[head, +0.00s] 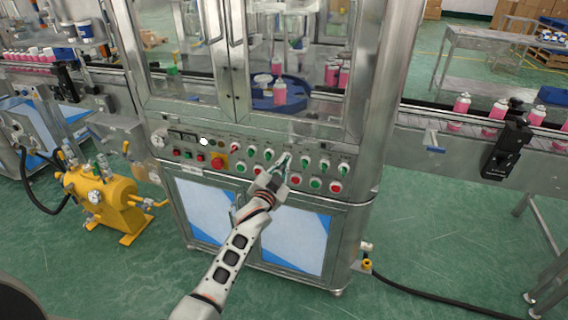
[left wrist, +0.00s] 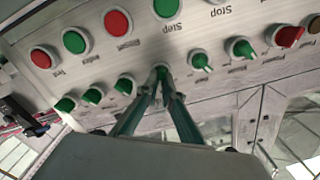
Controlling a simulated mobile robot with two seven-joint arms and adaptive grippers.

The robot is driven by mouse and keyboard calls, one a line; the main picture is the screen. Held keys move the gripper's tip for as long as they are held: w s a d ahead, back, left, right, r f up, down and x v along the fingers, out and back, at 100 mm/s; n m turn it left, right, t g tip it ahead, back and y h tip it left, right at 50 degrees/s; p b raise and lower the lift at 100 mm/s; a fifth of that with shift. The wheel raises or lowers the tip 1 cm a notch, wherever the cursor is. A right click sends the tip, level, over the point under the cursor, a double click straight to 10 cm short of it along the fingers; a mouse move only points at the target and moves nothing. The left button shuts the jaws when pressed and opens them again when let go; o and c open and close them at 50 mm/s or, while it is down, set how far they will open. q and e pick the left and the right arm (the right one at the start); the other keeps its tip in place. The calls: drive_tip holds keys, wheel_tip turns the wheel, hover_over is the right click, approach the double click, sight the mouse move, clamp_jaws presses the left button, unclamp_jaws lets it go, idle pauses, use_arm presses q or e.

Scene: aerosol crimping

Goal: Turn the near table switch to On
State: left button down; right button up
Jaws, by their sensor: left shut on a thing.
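The control panel (head: 225,150) spans the front of the machine, with a row of small turn switches above a row of round push buttons. My left gripper (head: 283,163) is at the middle of the switch row, its fingers pointing at the panel. In the left wrist view its two fingers (left wrist: 162,80) are closed on a green switch knob (left wrist: 161,69), with green knobs on both sides of it. The held knob is mostly hidden by the fingers, so its angle and label cannot be read. My right gripper is not in view.
A red switch (left wrist: 290,37) stands farther along the row. Push buttons (left wrist: 118,22) lie close to my fingertips. A yellow pump (head: 103,198) stands on the floor at left.

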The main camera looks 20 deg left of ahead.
use_arm(q)
drive_tip(key=c, duration=2.2)
unclamp_jaws()
drive_tip(key=s, duration=1.2)
drive_tip(key=shift+a, duration=0.2)
drive_tip(key=s+f+g, duration=0.2)
drive_tip(key=s+f, duration=0.5)
drive_tip(key=s, duration=0.3)
drive_tip(key=s+d+f+n+g+h, duration=0.1)
drive_tip(key=s+f+g, duration=0.1)
drive_tip(key=s+f, duration=0.6)
drive_tip(key=s+d+f+n+g+h, duration=0.1)
drive_tip(key=s+f+g, duration=0.2)
drive_tip(key=s+f, duration=0.4)
drive_tip(key=shift+s+d+f, duration=0.1)
drive_tip(key=shift+s+d, duration=0.05)
drive_tip(key=shift+s, duration=1.35)
drive_tip(key=shift+s+d+f, duration=0.1)
drive_tip(key=shift+s, duration=1.35)
